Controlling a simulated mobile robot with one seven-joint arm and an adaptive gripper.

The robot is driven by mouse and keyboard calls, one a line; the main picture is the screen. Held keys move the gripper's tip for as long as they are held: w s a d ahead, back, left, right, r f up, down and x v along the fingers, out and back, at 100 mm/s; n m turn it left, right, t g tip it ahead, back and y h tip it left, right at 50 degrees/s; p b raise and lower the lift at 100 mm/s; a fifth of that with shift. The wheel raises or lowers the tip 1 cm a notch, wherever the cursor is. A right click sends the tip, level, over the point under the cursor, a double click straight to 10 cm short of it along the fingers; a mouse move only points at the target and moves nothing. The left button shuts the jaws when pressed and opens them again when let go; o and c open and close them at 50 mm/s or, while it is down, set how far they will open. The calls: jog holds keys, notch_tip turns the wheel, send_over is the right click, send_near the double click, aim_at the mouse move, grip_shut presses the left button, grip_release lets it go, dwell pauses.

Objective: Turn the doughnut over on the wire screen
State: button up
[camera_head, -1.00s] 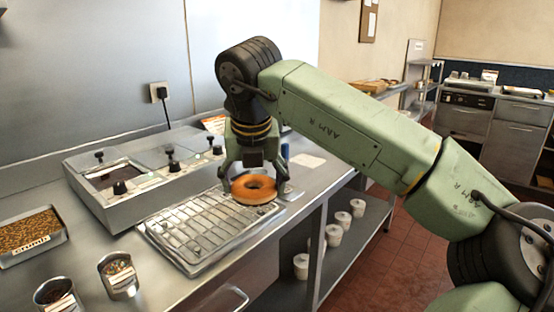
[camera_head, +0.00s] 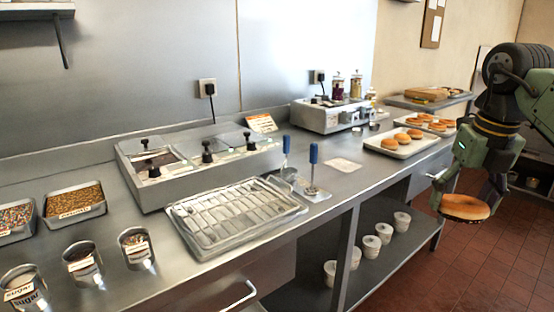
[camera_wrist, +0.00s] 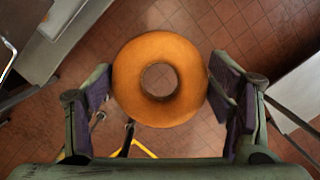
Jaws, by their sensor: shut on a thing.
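The doughnut (camera_head: 465,207) is a golden-brown ring with a darker rim, held in the air at the right of the head view, past the counter's front edge and above the floor. My gripper (camera_head: 466,198) is shut on it, with the fingers on opposite sides. In the wrist view the doughnut (camera_wrist: 159,110) shows its round face and open hole between the two finger pads of my gripper (camera_wrist: 160,95). The wire screen (camera_head: 232,213) lies on a tray on the counter, well to the left of my gripper, and is bare.
Behind the screen stands a glaze unit (camera_head: 200,165) with black knobs. Two blue-handled tools (camera_head: 313,170) stand to its right. A tray of doughnuts (camera_head: 402,146) is farther along the counter. Topping cups (camera_head: 83,262) stand at the left front. White cups (camera_head: 371,246) sit on the lower shelf.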

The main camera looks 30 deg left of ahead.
jog(key=w+a+n+t+h+b, duration=0.1)
jog(key=w+a+n+t+h, duration=0.15)
jog(key=a+n, duration=0.9)
jog(key=w+a+n+t+h+b, duration=0.1)
jog(key=w+a+n+h+b, duration=0.15)
jog(key=a+n, duration=0.9)
jog(key=s+a+n+t+y+b, duration=0.15)
jog(key=s+a+n+y, duration=0.25)
jog(key=a+n+y, duration=0.65)
jog(key=s+a+n+t+y, duration=0.3)
jog(key=s+a+n, duration=0.3)
jog(key=a, duration=1)
jog(key=shift+w+f+b, duration=0.25)
jog(key=shift+f+b, duration=0.8)
jog(key=shift+f, duration=0.3)
jog(key=shift+w+f+b, duration=0.25)
jog(key=shift+f+b, duration=0.85)
jog(key=shift+f, duration=0.25)
jog(key=shift+w+f+b, duration=0.25)
jog(key=shift+f+b, duration=0.8)
jog(key=shift+f, duration=0.3)
jog(key=shift+f, duration=0.1)
jog(key=o, duration=1.2)
jog(key=shift+o, duration=0.4)
